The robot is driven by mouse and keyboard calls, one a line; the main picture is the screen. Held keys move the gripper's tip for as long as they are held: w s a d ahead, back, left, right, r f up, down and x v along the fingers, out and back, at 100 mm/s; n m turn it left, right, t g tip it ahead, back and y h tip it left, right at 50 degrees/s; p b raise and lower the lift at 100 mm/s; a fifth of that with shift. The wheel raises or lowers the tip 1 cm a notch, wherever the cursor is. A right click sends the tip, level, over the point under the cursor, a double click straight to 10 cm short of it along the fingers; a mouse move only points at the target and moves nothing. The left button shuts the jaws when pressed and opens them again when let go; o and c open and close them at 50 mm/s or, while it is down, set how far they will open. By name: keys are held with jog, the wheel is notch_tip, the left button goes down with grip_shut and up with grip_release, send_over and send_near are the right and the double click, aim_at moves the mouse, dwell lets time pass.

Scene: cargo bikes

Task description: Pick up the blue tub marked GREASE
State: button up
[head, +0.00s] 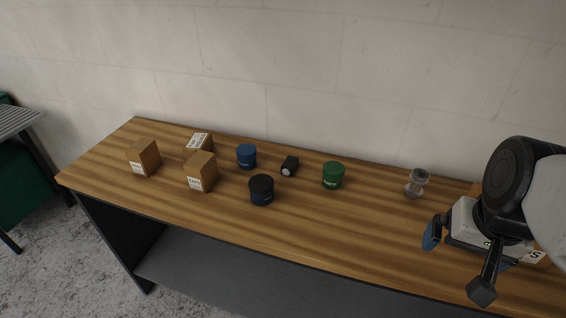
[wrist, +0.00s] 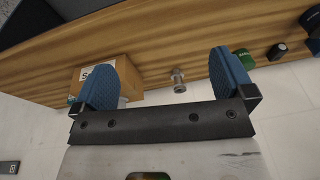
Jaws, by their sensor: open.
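A blue tub (head: 246,157) stands upright near the middle of the bench, toward the wall. A second tub (head: 261,190) with a black lid and a dark, bluish body stands in front of it. Their labels are too small to read in the head view, so I cannot tell which says GREASE. My gripper (head: 457,262) is at the far right, well away from both, with its blue-padded fingers apart. In the wrist view my gripper (wrist: 167,80) is open with nothing held. A dark tub (wrist: 314,47) is cut off at the right edge there.
A green tub (head: 333,175), a small black item (head: 290,166) and a silver spool-like part (head: 416,183) stand on the wooden bench (head: 330,225). Several cardboard boxes (head: 202,172) stand at left. Another box (wrist: 93,78) is near my gripper. The wall rises behind.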

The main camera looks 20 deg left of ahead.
jog(key=w+a+f+m+g+y, duration=0.1)
jog(key=w+a+f+m+y, duration=0.2)
jog(key=a, duration=0.4)
jog(key=w+a+f+m+g+y, duration=0.1)
jog(key=w+a+f+m+y, duration=0.1)
jog(key=w+a, duration=0.3)
jog(key=w+a+f+m+g+y, duration=0.1)
jog(key=w+a+f+m+y, duration=0.15)
jog(key=a, duration=0.55)
jog(key=m+y, duration=0.6)
jog(key=m, duration=0.4)
send_near(263, 188)
jog(key=shift+t+h, duration=0.25)
jog(key=shift+t, duration=0.15)
jog(key=a+f, duration=0.1)
jog(key=w+a+f, duration=0.1)
jog(key=a, duration=0.1)
jog(key=shift+w+f, duration=0.1)
jog(key=shift+f, duration=0.15)
jog(key=shift+x, duration=1.35)
jog(key=shift+x, duration=2.55)
jog(key=shift+w, duration=0.15)
